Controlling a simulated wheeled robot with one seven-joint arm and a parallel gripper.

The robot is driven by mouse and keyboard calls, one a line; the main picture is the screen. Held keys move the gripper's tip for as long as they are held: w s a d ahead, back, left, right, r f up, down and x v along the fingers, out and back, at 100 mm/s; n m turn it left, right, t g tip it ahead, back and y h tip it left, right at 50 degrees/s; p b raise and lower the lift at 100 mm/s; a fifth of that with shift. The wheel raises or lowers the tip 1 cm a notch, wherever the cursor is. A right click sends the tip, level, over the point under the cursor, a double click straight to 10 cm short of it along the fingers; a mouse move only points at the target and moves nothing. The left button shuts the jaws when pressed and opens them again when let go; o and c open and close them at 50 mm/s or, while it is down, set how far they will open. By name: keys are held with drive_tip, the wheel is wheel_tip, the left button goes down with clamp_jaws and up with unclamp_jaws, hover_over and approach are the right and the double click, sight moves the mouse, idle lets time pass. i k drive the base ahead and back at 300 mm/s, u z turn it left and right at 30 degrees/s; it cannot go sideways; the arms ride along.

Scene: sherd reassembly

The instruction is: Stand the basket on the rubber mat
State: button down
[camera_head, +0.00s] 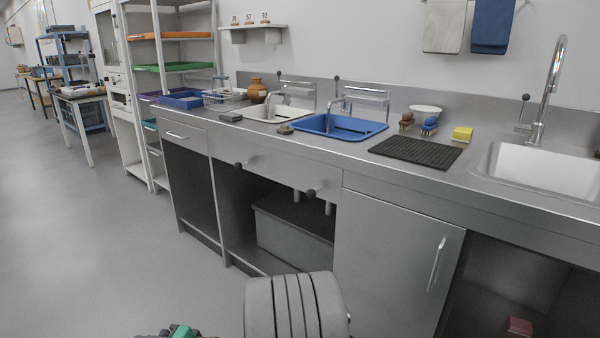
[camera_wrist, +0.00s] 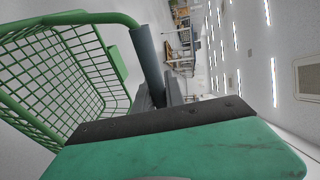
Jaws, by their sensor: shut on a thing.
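The black ribbed rubber mat (camera_head: 415,151) lies flat on the steel counter, between the blue basin and the right-hand sink, with nothing on it. A green wire basket (camera_wrist: 75,70) fills the left of the wrist view, tilted in that picture. Its handle has a grey grip (camera_wrist: 147,52). My gripper (camera_wrist: 158,103) is shut on the handle; the near jaw hides part of the hold. The head view does not show the basket; only a bit of green at the bottom edge, beside my arm, shows there.
Brushes (camera_head: 429,126), a yellow sponge (camera_head: 462,134) and a white bowl (camera_head: 425,110) stand behind the mat. The blue basin (camera_head: 338,135) is to its left, the sink (camera_head: 545,172) and tall tap (camera_head: 547,90) to its right. The floor (camera_head: 90,230) at left is clear.

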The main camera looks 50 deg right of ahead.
sight(419, 148)
drive_tip(key=u, duration=0.05)
drive_tip(key=i, duration=2.1)
drive_tip(key=z, duration=2.65)
